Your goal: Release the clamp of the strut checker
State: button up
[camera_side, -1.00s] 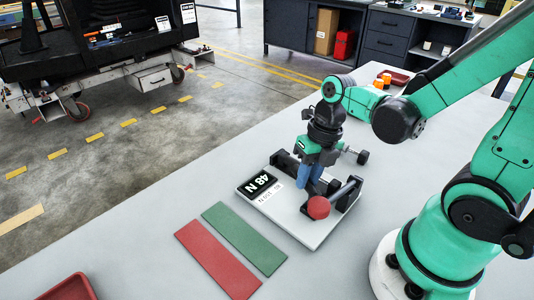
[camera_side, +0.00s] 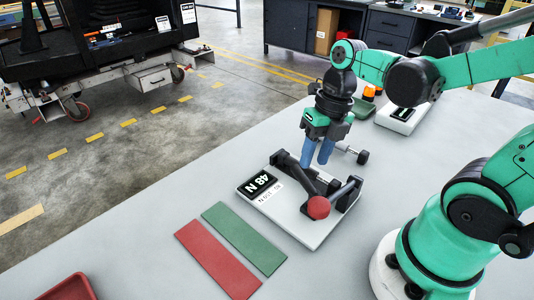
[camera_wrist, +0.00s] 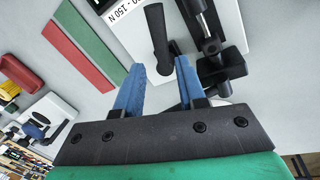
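The strut checker (camera_side: 292,223) is a white plate with a black display (camera_side: 259,183) reading 48 N. It carries a dark bar running down to a red ball (camera_side: 318,208) and a dark cylinder (camera_side: 347,190) beside it. In the wrist view, a black lever (camera_wrist: 157,40) stands out over the plate (camera_wrist: 228,30). I cannot tell which dark part is the clamp. My gripper (camera_side: 317,164) is above the checker's far side, its blue fingers apart. In the wrist view my gripper (camera_wrist: 160,68) shows nothing held; the lever's end lies past the fingertips.
A red pad (camera_side: 217,260) and a green pad (camera_side: 245,238) lie left of the checker. A red tray (camera_side: 70,288) is at the near left edge. A white device (camera_side: 397,116) and an orange lamp (camera_side: 368,94) stand behind.

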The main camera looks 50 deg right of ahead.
notch_tip(320, 180, up, 7)
dwell(0.4)
